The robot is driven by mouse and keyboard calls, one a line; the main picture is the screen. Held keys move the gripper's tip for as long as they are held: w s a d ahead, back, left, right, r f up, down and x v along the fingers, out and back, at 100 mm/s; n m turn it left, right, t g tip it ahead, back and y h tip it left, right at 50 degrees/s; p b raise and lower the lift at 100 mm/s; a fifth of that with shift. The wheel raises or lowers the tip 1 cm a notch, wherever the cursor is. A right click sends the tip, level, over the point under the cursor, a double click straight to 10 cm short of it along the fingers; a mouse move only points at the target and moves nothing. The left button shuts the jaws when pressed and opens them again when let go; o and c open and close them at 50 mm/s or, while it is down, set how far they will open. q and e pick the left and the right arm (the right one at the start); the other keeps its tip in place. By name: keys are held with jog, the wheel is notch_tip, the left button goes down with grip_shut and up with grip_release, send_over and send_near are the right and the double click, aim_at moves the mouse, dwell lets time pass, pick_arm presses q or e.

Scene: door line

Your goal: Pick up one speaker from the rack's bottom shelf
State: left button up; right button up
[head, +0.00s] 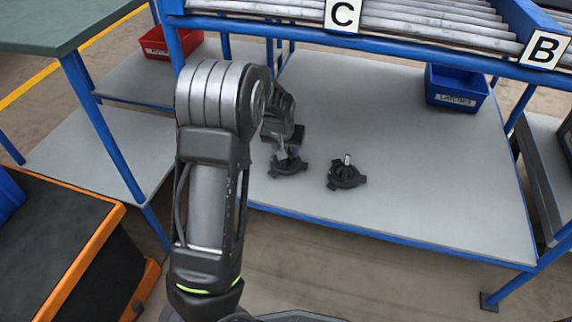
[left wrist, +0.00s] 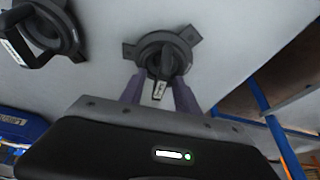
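Two black speakers lie on the grey bottom shelf (head: 400,150) of the blue-framed rack, near its front edge. Each is round with lugs and an upright stub. My left gripper (head: 287,154) is right over the left speaker (head: 289,170) and partly covers it. The right speaker (head: 346,177) lies apart and uncovered. In the left wrist view my left gripper (left wrist: 157,82) has its fingers apart, one on each side of the near speaker's (left wrist: 164,52) pale-tipped stub, with gaps beside it. The other speaker (left wrist: 45,28) is at upper left. My right gripper is in neither view.
A blue bin labelled Latches (head: 456,88) stands at the shelf's right rear. Roller conveyors (head: 430,22) with signs C and B run above. A red bin (head: 165,42) is at back left. A green-topped table (head: 60,22) and an orange-edged black box (head: 60,250) flank the left.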

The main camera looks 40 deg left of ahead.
pick_arm(q)
jog(key=shift+c, duration=0.5)
grip_shut()
jog(key=shift+r, duration=0.1)
dwell(1.2)
